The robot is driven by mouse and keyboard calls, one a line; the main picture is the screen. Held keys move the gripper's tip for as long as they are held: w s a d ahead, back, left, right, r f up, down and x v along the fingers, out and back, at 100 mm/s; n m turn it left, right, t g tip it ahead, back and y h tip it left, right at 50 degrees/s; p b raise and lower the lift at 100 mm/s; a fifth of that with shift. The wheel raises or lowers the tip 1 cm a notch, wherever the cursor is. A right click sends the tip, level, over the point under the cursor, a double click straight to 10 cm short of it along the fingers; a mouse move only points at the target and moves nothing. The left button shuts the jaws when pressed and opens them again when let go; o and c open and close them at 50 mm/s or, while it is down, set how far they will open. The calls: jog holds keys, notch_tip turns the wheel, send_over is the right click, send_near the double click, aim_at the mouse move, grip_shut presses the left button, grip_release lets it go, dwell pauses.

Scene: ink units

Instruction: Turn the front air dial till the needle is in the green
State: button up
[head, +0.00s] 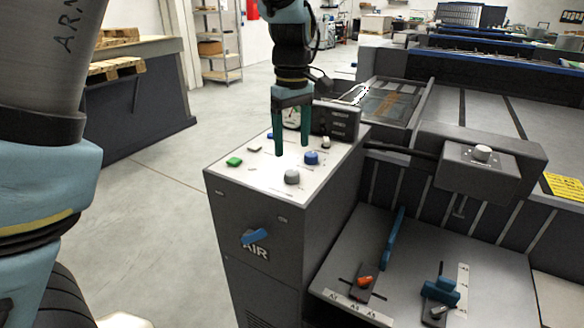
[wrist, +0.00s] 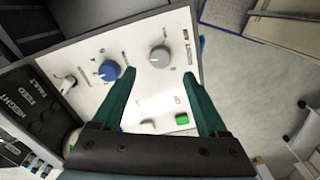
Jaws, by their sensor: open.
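A white control panel (head: 222,170) tops the grey cabinet. A blue dial (head: 311,157) and a grey dial (head: 292,176) sit on its right part; the wrist view also shows the blue dial (wrist: 109,70) and the grey dial (wrist: 159,56). Their labels are too small to read, so I cannot tell which is the front air dial. A round gauge (head: 291,120) is partly hidden behind my gripper; its needle and green zone cannot be read. My gripper (head: 292,150) points down above the panel, open and empty, apart from both dials.
A green button (head: 234,161), a blue button (head: 270,135) and a small pale knob (head: 326,142) share the panel. A dark box (head: 337,119) stands at its back. Floor is free to the left.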

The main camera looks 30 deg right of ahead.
aim_at(292, 172)
notch_tip(292, 172, down, 8)
jog(key=shift+r+p, duration=0.2)
jog(key=shift+p, duration=0.2)
grip_shut()
dwell(0.5)
